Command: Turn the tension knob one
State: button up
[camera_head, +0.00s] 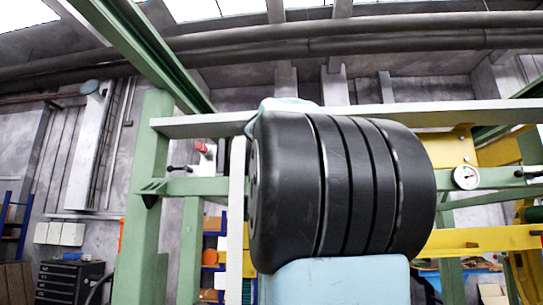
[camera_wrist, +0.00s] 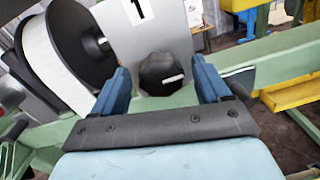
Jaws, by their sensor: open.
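The tension knob (camera_wrist: 160,74) is a black, faceted knob with a short white mark that points to the right, slightly upward. It sits on a grey plate (camera_wrist: 168,32) below a white label with the number 1 (camera_wrist: 136,10). My gripper (camera_wrist: 160,70) is open in the wrist view, with one blue finger on each side of the knob. Gaps show between both fingers and the knob, and I cannot tell how far its tips are from the plate. In the head view, my own arm blocks the middle, and neither the knob nor the gripper tips can be made out.
A black spool with a white roll (camera_wrist: 58,55) stands close to the left of the left finger. A green beam (camera_wrist: 268,58) runs behind the right finger. In the head view, a green post (camera_head: 148,200) stands at left and a round gauge (camera_head: 466,177) at right.

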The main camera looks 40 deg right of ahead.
jog(key=c, duration=1)
jog(key=shift+c, duration=0.2)
